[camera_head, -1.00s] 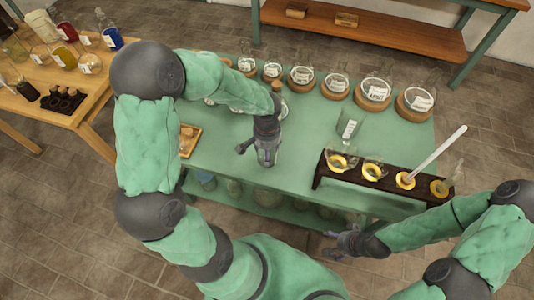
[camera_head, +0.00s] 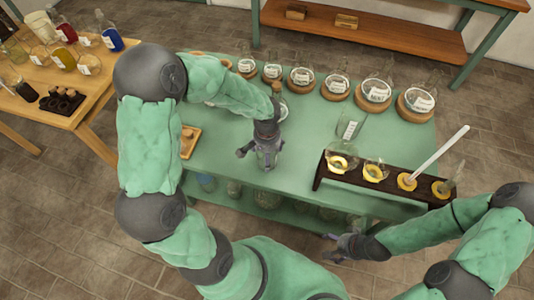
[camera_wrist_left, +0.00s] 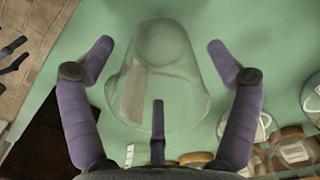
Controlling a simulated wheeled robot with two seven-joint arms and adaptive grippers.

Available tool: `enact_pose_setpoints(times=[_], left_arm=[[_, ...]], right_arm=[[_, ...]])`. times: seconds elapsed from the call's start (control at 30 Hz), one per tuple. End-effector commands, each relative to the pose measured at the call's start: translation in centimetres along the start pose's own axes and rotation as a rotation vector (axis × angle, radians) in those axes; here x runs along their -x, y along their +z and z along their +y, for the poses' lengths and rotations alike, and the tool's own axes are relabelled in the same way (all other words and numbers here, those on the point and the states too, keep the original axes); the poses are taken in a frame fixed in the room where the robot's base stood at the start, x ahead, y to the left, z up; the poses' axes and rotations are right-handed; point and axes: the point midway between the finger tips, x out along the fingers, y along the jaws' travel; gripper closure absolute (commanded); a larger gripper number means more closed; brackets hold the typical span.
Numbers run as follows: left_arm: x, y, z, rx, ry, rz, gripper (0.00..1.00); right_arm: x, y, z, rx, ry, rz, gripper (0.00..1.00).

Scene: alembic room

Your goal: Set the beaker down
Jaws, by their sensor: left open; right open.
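A clear glass beaker (camera_wrist_left: 160,75) with a pale label fills the middle of the left wrist view, over the green table top. In the head view the beaker (camera_head: 268,159) shows partly below my left gripper (camera_head: 262,150). My left gripper (camera_wrist_left: 158,55) is open, its fingers spread on either side of the beaker with visible gaps. The beaker appears to stand on the table, though the contact under its base is hard to see. My right gripper (camera_head: 332,247) is open and empty, low in front of the table's near edge.
Another labelled glass beaker (camera_head: 350,125) stands to the right. Labelled jars (camera_head: 302,77) line the back edge. A wooden tray (camera_head: 189,141) lies at left. Bare green table surrounds the beaker.

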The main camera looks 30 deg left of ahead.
Motion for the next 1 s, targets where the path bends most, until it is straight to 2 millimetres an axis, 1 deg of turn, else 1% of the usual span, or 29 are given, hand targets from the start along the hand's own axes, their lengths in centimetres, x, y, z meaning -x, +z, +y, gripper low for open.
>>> enact_pose_setpoints(times=[0.07,0.17,0.4,0.6,0.8,1.0], left_arm=[[0.5,0.0,0.0,0.0,0.0,0.0,0.11],[1.9,-0.1,0.0,0.0,-0.001,0.003,0.11],[6.9,-0.1,0.0,0.0,-0.001,0.004,0.11],[10.3,-0.1,0.0,0.0,-0.001,0.003,0.11],[12.0,-0.1,0.0,0.0,0.0,0.001,0.11],[12.3,0.0,0.0,0.0,0.0,0.0,0.11]], right_arm=[[0.4,0.0,-0.1,0.0,0.0,0.0,0.23],[0.9,0.0,-0.3,0.0,0.0,0.0,0.23],[2.6,0.1,-0.9,0.0,0.0,0.0,0.23],[3.6,0.1,-1.3,0.0,0.0,0.0,0.23],[4.0,0.1,-1.4,0.0,0.0,0.0,0.23],[4.1,0.1,-1.4,0.0,0.0,0.0,0.23]])
